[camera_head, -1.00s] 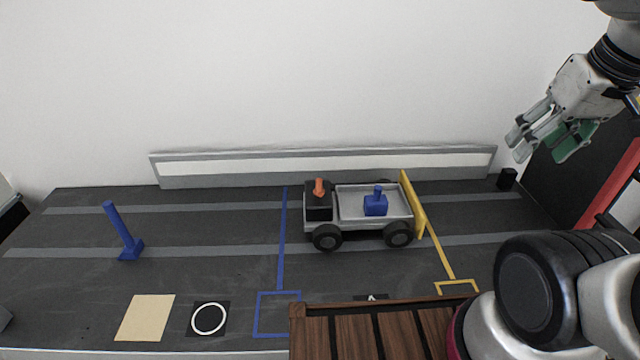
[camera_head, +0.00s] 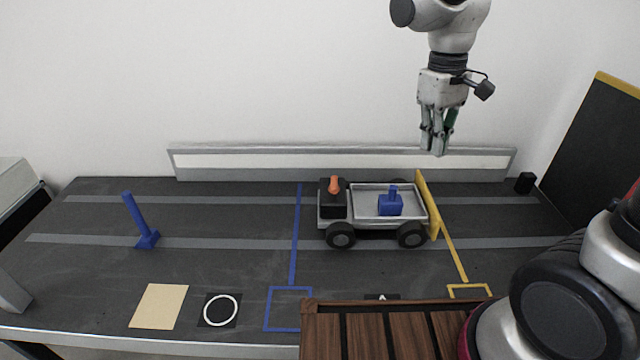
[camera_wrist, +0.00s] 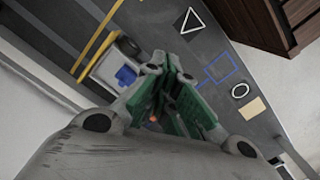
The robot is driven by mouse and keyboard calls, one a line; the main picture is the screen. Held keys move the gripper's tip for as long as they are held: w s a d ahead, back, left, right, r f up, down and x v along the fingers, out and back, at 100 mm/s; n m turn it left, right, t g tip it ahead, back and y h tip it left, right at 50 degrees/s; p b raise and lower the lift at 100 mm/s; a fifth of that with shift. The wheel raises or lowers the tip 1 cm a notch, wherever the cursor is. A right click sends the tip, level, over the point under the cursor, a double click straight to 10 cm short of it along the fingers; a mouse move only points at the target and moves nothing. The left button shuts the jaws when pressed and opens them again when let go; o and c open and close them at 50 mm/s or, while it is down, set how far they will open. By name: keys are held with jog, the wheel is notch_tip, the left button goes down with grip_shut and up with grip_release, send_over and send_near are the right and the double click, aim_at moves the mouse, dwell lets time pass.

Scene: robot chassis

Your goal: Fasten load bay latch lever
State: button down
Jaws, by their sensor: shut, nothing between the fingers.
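A small toy truck (camera_head: 345,213) with black wheels stands on the dark table, its cab to the left and its grey load bay (camera_head: 365,201) to the right. An orange knob-like lever (camera_head: 334,185) sits on top of the black cab; it shows small between my fingers in the wrist view (camera_wrist: 153,118). A blue block with a peg (camera_head: 391,205) rests in the load bay. A yellow panel (camera_head: 428,204) stands upright at the truck's right end. My gripper (camera_head: 439,151) points down above and behind the right end of the truck, shut and empty, touching nothing.
A blue post (camera_head: 140,222) leans on its foot at the left. A beige square (camera_head: 159,306) and a white ring mark (camera_head: 220,310) lie front left. A slatted wooden box (camera_head: 390,335) stands in front. A low grey rail (camera_head: 240,163) runs along the back.

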jog(key=w+a+f+n+h, duration=0.1)
jog(key=w+a+f+n, duration=0.15)
jog(key=a, duration=0.25)
jog(key=w+a+f+n, duration=0.1)
jog(key=w+a+f, duration=0.3)
jog(key=a, duration=0.1)
jog(key=n+h, duration=0.2)
jog(key=n, duration=0.5)
send_near(334, 188)
jog(key=s+a+f, duration=0.1)
jog(key=a+f, duration=0.2)
jog(key=a, duration=0.3)
jog(key=r, duration=0.1)
jog(key=w+a+r+n, duration=0.1)
jog(key=w+r+n, duration=0.1)
jog(key=shift+a+t+y, duration=0.25)
jog(key=shift+t+y, duration=0.05)
jog(key=shift+y, duration=0.1)
jog(key=d+f, duration=0.2)
jog(key=f, duration=0.1)
jog(key=d+f, duration=0.1)
jog(key=f, duration=0.2)
jog(key=d+f, duration=0.2)
jog(key=f, duration=0.1)
jog(key=shift+d, duration=0.75)
